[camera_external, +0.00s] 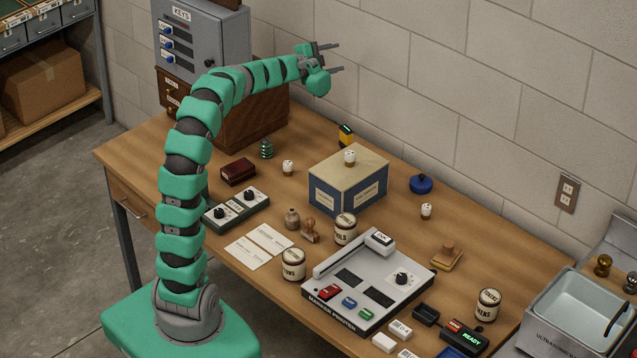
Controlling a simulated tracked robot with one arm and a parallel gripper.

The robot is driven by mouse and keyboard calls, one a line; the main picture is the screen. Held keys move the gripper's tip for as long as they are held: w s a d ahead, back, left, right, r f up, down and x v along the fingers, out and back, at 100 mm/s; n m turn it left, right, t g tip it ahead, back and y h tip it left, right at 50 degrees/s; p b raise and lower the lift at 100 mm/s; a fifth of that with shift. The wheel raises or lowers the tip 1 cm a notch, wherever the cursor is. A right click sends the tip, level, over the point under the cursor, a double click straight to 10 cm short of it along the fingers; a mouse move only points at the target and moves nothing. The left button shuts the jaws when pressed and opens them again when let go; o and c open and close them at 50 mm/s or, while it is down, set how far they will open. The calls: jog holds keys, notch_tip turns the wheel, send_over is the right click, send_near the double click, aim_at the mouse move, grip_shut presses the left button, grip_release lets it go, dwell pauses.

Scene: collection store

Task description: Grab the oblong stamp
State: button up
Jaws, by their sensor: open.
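Two stamp-like things are on the wooden table. A rectangular wooden block with a small grip (447,254) lies at the right on a yellowish base; its shape looks oblong. A brown stamp with a knob handle (310,230) stands near the table's middle, between a small brown bottle and a labelled jar. Which one is the oblong stamp I cannot tell for sure. My gripper (339,57) is open and empty, high above the back of the table, pointing right toward the wall. It is far from both stamps.
Labelled jars (293,266) stand nearby, and a grey basin (568,318) is at the right. The table's back right is fairly clear.

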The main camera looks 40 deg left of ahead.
jog(key=s+f+m+g+h+b, duration=0.1)
jog(key=s+f, duration=0.3)
jog(key=f, duration=0.6)
jog(key=s+d+f+m+g+h+b, duration=0.1)
jog(key=s+f+g+h, duration=0.3)
jog(key=f, duration=0.7)
jog(key=s+d+f+m+g+h+b, duration=0.1)
jog(key=s+f+m+g+h, duration=0.2)
jog(key=f, duration=0.7)
jog(key=shift+s+d+f, duration=0.2)
jog(key=shift+s+f, duration=0.15)
jog(key=shift+s, duration=0.3)
jog(key=g+h, duration=0.3)
jog(key=g, duration=0.1)
send_near(310, 229)
jog(key=shift+w+d+r+m+b, duration=0.2)
jog(key=shift+w+d+b, duration=0.1)
jog(key=shift+d, duration=0.15)
jog(key=shift+w+d+r+m+b, duration=0.15)
jog(key=shift+w+d+r, duration=0.1)
jog(key=shift+d, duration=0.15)
jog(key=shift+b+x, duration=0.75)
jog(key=shift+x, duration=3)
jog(key=shift+w, duration=0.1)
jog(key=c, duration=1)
